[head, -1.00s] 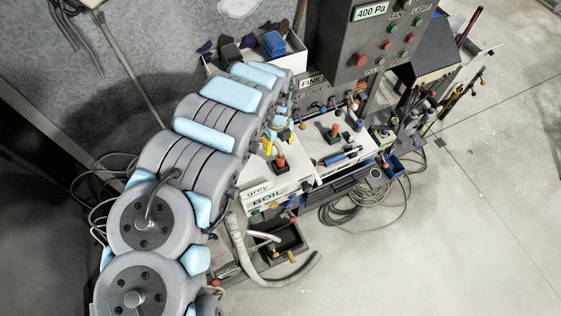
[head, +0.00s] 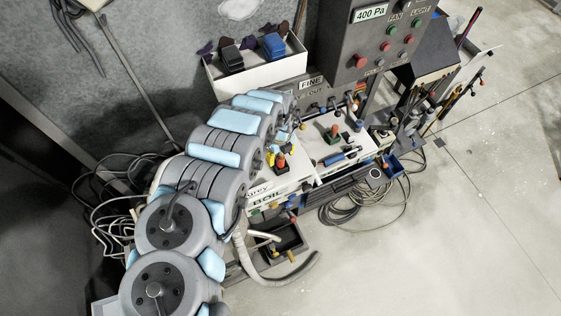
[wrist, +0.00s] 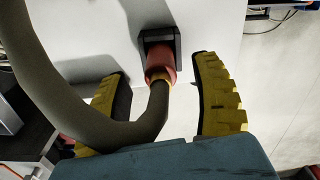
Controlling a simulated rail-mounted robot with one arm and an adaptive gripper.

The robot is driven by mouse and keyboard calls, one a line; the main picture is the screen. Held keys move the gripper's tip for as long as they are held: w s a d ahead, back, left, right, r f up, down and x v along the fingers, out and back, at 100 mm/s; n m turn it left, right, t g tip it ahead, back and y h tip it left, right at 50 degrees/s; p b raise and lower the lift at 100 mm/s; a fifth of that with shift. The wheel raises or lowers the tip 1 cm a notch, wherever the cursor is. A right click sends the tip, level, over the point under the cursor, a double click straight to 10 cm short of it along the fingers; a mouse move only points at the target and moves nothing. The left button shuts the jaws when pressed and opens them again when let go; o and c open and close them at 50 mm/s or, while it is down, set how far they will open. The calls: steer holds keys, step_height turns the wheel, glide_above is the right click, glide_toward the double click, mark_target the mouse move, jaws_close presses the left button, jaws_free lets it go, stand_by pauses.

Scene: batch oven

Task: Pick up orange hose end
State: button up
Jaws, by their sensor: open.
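The orange hose end (wrist: 160,62) sits upright in a black socket (wrist: 160,38) on a white panel. A dark hose (wrist: 150,115) bends away from it to the left in the wrist view. My gripper (wrist: 161,75) is open, with one yellow finger on each side of the hose end and a gap on both sides. In the head view the orange hose end (head: 281,160) shows on the white box marked BOIL, and my yellow fingers (head: 271,157) are small and partly hidden by my arm.
A second orange and green fitting (head: 333,132) stands on the white box to the right. A white bin (head: 262,76) with dark and blue items is behind my arm. A coiled cable (head: 345,212) lies on the floor. Open floor is at the right.

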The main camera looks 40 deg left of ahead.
steer(key=shift+w+d+f, duration=0.1)
steer(key=shift+d+f, duration=0.1)
steer(key=shift+f, duration=1.25)
steer(key=shift+a, duration=0.1)
jaws_close()
